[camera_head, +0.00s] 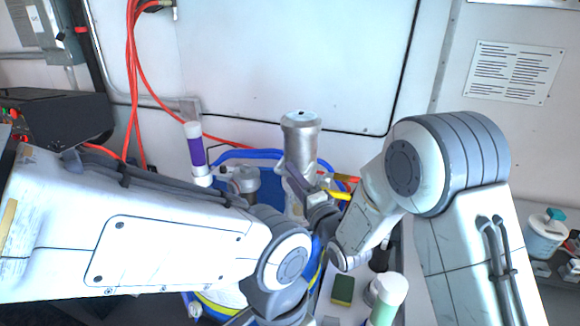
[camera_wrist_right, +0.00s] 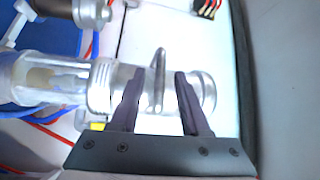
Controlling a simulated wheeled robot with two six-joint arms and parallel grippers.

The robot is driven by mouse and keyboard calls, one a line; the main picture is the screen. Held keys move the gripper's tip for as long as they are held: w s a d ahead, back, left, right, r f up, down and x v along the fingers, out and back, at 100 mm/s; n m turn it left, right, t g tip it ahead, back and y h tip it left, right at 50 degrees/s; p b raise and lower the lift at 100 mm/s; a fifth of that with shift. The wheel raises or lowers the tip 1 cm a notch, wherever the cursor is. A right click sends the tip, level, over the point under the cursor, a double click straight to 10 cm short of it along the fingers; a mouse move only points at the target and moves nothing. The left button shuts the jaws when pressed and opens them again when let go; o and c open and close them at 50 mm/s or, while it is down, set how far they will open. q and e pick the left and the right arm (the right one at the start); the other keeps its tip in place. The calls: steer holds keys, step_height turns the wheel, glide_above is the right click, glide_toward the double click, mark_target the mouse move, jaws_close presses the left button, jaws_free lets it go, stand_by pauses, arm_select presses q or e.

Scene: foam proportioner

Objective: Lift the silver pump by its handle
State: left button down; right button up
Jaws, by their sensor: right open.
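My left arm's fingers are not visible.
A blue container rim (camera_head: 250,154) surrounds the area below the pump. A purple-and-white bottle (camera_head: 195,150) stands to the left. A white-capped bottle (camera_head: 388,295) and a green sponge-like block (camera_head: 343,290) are at the lower right. Orange cables (camera_head: 130,80) hang at the left.

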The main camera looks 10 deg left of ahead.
steer(key=shift+x, duration=0.9)
jaws_close()
stand_by(0.8)
